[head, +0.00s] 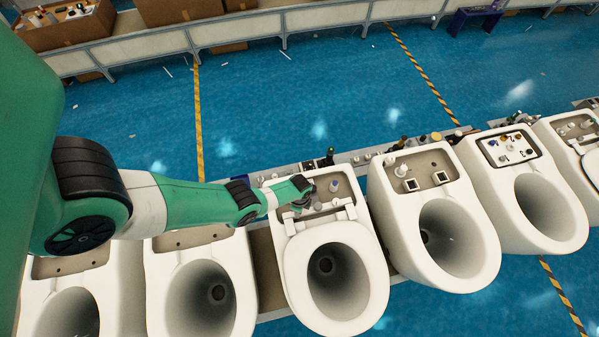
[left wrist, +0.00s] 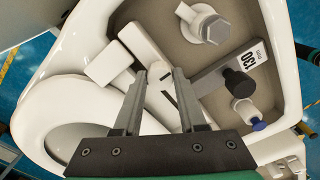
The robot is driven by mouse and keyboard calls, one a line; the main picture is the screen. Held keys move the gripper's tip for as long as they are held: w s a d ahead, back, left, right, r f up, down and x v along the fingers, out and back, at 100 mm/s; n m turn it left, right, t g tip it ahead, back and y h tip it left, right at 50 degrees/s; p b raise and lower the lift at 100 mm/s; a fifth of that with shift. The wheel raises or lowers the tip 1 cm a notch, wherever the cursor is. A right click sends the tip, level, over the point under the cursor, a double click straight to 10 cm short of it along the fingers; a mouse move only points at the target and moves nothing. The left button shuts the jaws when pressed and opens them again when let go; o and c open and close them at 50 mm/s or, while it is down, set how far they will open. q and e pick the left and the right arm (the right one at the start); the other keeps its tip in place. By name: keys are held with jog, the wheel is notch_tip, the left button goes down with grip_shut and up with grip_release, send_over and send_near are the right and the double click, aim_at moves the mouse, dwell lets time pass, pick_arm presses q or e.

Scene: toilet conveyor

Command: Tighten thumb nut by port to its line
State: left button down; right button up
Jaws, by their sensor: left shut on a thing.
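My left gripper (head: 306,190) reaches into the tank recess of the middle toilet (head: 333,283). In the left wrist view its two grey fingers (left wrist: 160,72) are shut on a small white part with short dark line marks (left wrist: 163,98), which looks like the thumb nut. Its lower end is hidden by the gripper body. Beside it in the recess are a grey hex-headed bolt (left wrist: 212,27), a black knob (left wrist: 238,83) on a grey bar labelled 130, and a white fitting with a blue tip (left wrist: 250,114). I cannot tell which is the port. My right gripper is not in view.
A white block (left wrist: 110,64) lies at the recess edge, left of the fingers. Other toilets stand on both sides along the conveyor, including one with two square-holed parts (head: 433,225). A ledge with small parts (head: 365,157) runs behind. Blue floor (head: 320,100) beyond is mostly clear.

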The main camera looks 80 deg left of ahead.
pick_arm(q)
jog(key=shift+f, duration=0.1)
dwell(0.4)
jog(key=c, duration=0.8)
grip_release()
jog(key=shift+o, duration=0.2)
